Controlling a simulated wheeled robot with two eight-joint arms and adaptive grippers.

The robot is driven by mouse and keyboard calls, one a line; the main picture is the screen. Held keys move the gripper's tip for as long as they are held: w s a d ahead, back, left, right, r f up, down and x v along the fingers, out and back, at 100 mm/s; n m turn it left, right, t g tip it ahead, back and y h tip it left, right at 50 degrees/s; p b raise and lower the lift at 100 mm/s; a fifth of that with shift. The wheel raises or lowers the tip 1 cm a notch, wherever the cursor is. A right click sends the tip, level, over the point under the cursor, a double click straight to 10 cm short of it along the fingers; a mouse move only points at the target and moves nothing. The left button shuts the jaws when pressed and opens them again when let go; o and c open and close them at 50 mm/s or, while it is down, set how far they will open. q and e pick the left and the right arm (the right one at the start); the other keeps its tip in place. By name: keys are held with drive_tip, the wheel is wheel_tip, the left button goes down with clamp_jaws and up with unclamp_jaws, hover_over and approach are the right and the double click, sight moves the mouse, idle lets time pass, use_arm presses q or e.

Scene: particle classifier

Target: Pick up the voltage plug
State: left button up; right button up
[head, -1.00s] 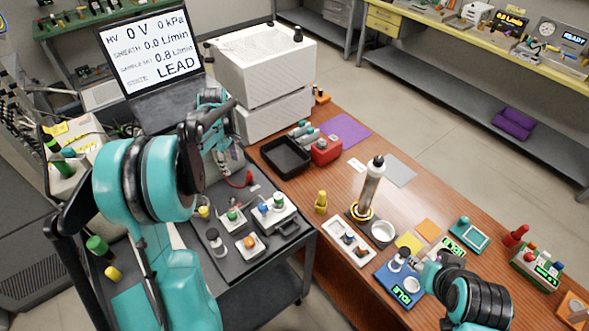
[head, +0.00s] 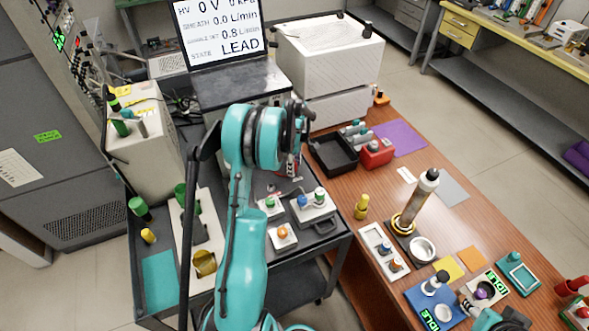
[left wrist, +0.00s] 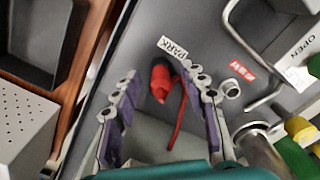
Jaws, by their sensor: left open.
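The voltage plug is most likely the red plug (left wrist: 160,80) with a thin red cable, standing on a dark grey surface beside a label reading PARK (left wrist: 173,48) in the left wrist view. My left gripper (left wrist: 160,95) is open, its two purple-padded fingers on either side of the plug, apart from it. In the head view my left gripper (head: 293,160) is over the back of the dark cart and, with the arm, largely hides the plug. My right gripper (head: 470,302) is at the lower right over the wooden table; its jaws are unclear.
A silver bent handle (left wrist: 240,40) and a metal cylinder (left wrist: 258,140) are close to the right finger in the wrist view. A black tray (head: 336,153) and a red box (head: 376,154) lie on the wooden table. A monitor (head: 222,35) stands behind.

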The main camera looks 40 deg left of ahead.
use_arm(q)
clamp_jaws()
idle(0.3)
